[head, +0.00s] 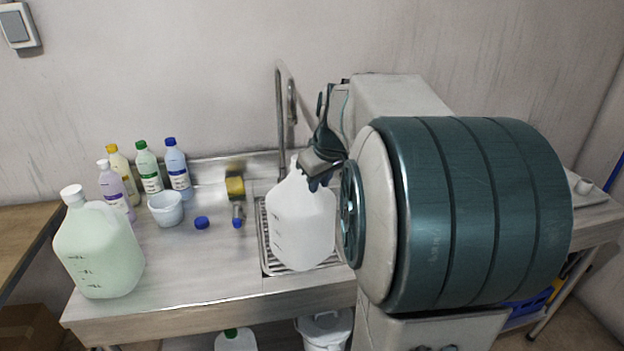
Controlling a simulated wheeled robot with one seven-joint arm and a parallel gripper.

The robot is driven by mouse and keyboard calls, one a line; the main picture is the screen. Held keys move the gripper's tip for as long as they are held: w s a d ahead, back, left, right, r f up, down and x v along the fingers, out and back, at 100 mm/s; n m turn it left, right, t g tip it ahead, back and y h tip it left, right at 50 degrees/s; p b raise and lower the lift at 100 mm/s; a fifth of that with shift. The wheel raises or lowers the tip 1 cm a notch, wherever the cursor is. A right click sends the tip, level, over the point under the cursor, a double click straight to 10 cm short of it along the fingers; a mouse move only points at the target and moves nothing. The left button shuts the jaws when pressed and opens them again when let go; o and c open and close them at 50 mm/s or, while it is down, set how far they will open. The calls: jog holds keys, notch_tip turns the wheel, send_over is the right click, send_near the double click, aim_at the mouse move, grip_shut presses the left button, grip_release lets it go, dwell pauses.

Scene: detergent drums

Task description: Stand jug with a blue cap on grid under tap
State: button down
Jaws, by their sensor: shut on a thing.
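A white translucent jug (301,222) is upright over the metal grid (265,258), below the tap (281,120). My gripper (317,178) is shut on the jug at its upper right, around the handle area. The gripper partly hides the jug's top, and I see no blue cap on its neck. A loose blue cap (202,222) lies on the counter to the left. I cannot tell whether the jug's base rests on the grid or hangs just above it.
A pale green jug (98,250) with a white cap stands at the counter's left front. The steel counter (190,270) is clear at the front. My arm hides the right side.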

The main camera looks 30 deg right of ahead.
jog(key=shift+w+d+f+p, duration=0.3)
jog(key=shift+w+d, duration=0.15)
jog(key=shift+w, duration=1.1)
jog(key=shift+w+d+f+p, duration=0.35)
jog(key=shift+w+d, duration=0.1)
jog(key=shift+w, duration=1.15)
jog(key=shift+w+d+f+p, duration=0.3)
jog(key=shift+w+d, duration=0.15)
jog(key=shift+w, duration=1.1)
jog(key=shift+s, duration=0.1)
jog(key=shift+f+b, duration=0.6)
jog(key=shift+b, duration=0.1)
jog(key=c, duration=1.3)
grip_release()
jog(key=shift+o, duration=0.2)
jog(key=shift+r, duration=0.1)
